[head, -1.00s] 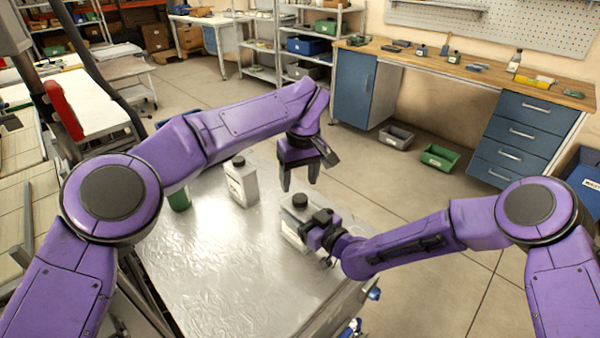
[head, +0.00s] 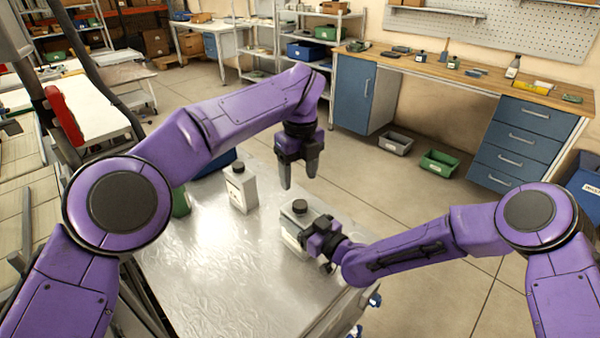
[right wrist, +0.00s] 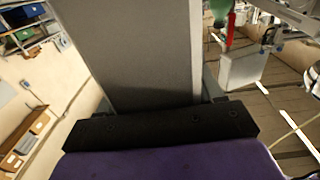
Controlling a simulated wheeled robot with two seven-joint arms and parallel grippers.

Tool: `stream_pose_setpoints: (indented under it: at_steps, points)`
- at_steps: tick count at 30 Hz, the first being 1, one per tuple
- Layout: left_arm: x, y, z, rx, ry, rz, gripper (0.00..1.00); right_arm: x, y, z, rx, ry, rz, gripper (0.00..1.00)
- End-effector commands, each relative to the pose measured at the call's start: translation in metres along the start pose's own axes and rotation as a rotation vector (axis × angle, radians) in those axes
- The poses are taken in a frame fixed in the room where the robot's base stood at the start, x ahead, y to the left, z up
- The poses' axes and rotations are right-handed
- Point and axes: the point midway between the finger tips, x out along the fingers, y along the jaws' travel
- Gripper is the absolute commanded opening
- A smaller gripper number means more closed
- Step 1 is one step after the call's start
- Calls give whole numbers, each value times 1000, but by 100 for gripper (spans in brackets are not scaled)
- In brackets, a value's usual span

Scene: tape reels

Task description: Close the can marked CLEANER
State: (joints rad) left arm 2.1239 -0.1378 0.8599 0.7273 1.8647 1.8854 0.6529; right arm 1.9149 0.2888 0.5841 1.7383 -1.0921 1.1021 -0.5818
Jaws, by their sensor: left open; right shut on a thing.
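A grey metal can with a black cap (head: 300,207) stands near the right edge of the metal table. My right gripper (head: 313,240) is shut on this can from the right; the can's grey side (right wrist: 150,50) fills the middle of the right wrist view. My left gripper (head: 299,178) is open and empty, fingers down, above the held can's cap. I cannot read CLEANER on either can, nor tell how tightly the caps sit.
The metal table (head: 210,280) is clear in its front part. A green object (head: 181,204) stands at its left, partly behind my left arm, and a blue thing (head: 213,165) shows behind. A grey bin (head: 396,142) and a green bin (head: 440,163) lie on the floor beyond.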

Motion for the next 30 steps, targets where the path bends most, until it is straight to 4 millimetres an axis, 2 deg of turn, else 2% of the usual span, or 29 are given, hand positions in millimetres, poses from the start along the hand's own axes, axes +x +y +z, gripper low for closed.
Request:
stream_pose_setpoints:
  at_steps: [3,6,9,12,24,26,30]
  points:
    - [-1,0,-2,-355,19,-1,62,0,0,-1,0,2,0,0]
    - [-1,0,-4,-618,31,4,62,0,0,-1,0,2,0,0]
    - [-1,0,-5,-808,35,9,62,0,0,-1,0,2,0,0]
    - [-1,0,-5,-919,35,12,62,0,0,-1,0,2,0,0]
    - [0,0,-5,-963,34,12,62,0,0,-1,0,2,0,0]
    - [4,0,-5,-962,34,12,62,0,0,-1,0,2,0,0]
    - [24,0,-5,-960,34,14,62,0,0,-1,0,2,0,0]
